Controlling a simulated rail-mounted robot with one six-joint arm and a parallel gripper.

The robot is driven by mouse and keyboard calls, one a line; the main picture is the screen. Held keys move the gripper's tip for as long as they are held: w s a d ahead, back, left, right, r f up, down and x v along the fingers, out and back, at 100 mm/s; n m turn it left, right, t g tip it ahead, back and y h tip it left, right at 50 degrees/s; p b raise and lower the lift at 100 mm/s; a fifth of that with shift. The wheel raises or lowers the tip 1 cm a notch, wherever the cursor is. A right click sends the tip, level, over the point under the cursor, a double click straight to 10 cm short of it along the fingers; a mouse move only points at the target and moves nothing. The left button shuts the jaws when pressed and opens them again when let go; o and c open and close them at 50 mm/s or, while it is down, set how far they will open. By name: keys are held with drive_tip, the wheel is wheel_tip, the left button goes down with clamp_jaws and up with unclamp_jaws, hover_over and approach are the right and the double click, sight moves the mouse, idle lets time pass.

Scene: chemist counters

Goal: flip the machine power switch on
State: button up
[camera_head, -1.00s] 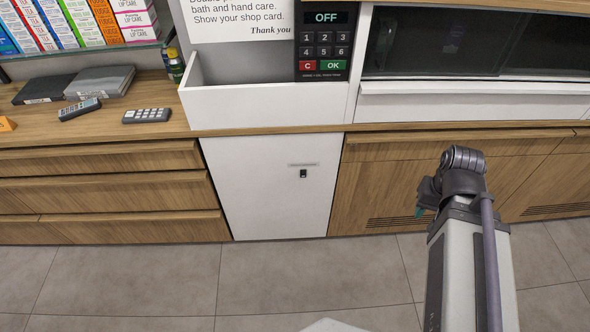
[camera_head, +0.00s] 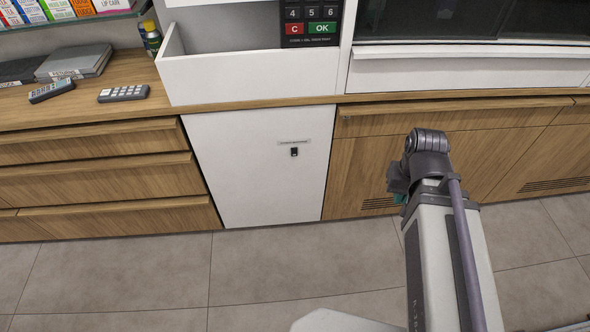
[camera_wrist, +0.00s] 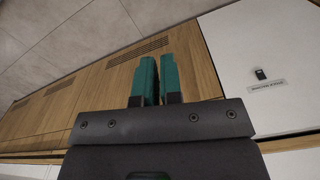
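The power switch (camera_head: 294,152) is a small dark rocker on a white cabinet panel (camera_head: 250,185), under a thin label strip. It also shows at the right of the wrist view (camera_wrist: 260,73), where the panel appears turned over; its on or off position is too small to tell. My gripper (camera_wrist: 157,58) has two teal fingers side by side, shut with nothing between them. They are in front of the wooden cabinet beside the panel, apart from the switch. In the head view only a bit of teal shows behind my arm.
Above the panel are a white bin (camera_head: 240,75) and a keypad (camera_head: 309,25), its display out of view. Wooden drawers (camera_head: 100,175) stand left, and wooden cabinet doors (camera_head: 480,155) with vents right. Remotes lie on the left counter. The tiled floor in front looks clear.

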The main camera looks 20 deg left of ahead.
sight(295, 155)
drive_tip(key=w+a+f+n+t+b, duration=0.1)
drive_tip(key=a+f+b, duration=0.1)
drive_tip(key=f+b, duration=0.3)
drive_tip(key=a+f+n+t+h+b, duration=0.1)
drive_tip(key=a+f+b, duration=0.1)
drive_tip(key=f+b, duration=0.3)
drive_tip(key=w+a+f+n+b, duration=0.1)
drive_tip(key=a+f+b, duration=0.2)
drive_tip(key=f+b, duration=0.2)
drive_tip(key=shift+w+f+t+h+b, duration=0.15)
drive_tip(key=shift+f+t+h, duration=0.05)
drive_tip(key=shift+f, duration=0.75)
drive_tip(key=shift+w+f+t+h+b, duration=0.15)
drive_tip(key=shift+f+t+h, duration=0.05)
drive_tip(key=shift+f, duration=0.7)
clamp_jaws()
drive_tip(key=w+a+f+n+t+y+b, duration=0.1)
drive_tip(key=w+a+f+n+t+b, duration=0.2)
drive_tip(key=a+f+n+t+b, duration=0.35)
drive_tip(key=w+a+f+n+t+y+b, duration=0.1)
drive_tip(key=w+a+f+n+t+b, duration=0.25)
drive_tip(key=a+b, duration=0.6)
drive_tip(key=a+r+n+t+y+b, duration=0.2)
drive_tip(key=a+r+n+y, duration=0.2)
drive_tip(key=r+n+y, duration=0.2)
drive_tip(key=shift+w+a+r+n+t, duration=0.3)
drive_tip(key=shift+w+a+n, duration=0.1)
drive_tip(key=shift+n, duration=0.6)
